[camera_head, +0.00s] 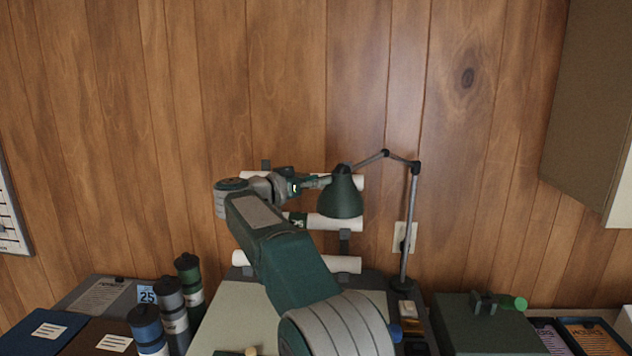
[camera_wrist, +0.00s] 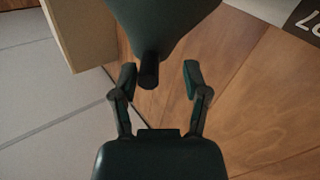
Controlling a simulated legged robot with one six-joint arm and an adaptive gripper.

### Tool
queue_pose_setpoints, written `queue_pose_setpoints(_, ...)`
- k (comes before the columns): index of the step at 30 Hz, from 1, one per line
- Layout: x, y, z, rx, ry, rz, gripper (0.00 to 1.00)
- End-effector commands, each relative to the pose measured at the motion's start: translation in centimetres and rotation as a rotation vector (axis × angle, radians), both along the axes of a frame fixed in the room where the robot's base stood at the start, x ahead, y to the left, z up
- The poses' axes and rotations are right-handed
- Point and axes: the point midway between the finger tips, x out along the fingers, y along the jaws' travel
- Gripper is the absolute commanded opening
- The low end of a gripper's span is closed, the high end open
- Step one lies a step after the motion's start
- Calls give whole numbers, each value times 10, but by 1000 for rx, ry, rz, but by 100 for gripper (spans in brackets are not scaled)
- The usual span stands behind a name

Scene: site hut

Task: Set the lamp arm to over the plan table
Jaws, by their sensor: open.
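The lamp has a dark green cone shade (camera_head: 341,196), hanging from a jointed grey lamp arm (camera_head: 400,160) on an upright post. The shade is above the back part of the pale-topped table (camera_head: 228,316), in front of the wall rolls. My gripper (camera_head: 318,182) reaches in from the left and is at the shade's left side. In the wrist view, my gripper (camera_wrist: 160,77) is open, and the shade (camera_wrist: 160,22) fills the top. A short dark stub (camera_wrist: 148,72) on the shade lies between the fingertips, nearer the left one. No grip on it shows.
White rolls (camera_head: 338,222) sit on wall brackets behind the shade. Several capped tubes (camera_head: 172,302) stand at the table's left. A green box (camera_head: 482,325) is at the right. A wall cabinet (camera_head: 592,110) hangs at upper right. My own arm hides much of the table.

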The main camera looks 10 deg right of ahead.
Motion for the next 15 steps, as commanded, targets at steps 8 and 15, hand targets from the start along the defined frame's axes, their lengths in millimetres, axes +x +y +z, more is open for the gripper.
queue_pose_setpoints(8, -14, 34, -1, -1, 2, 4, 59)
queue_pose_setpoints(15, -34, 81, -2, -2, 0, 5, 59)
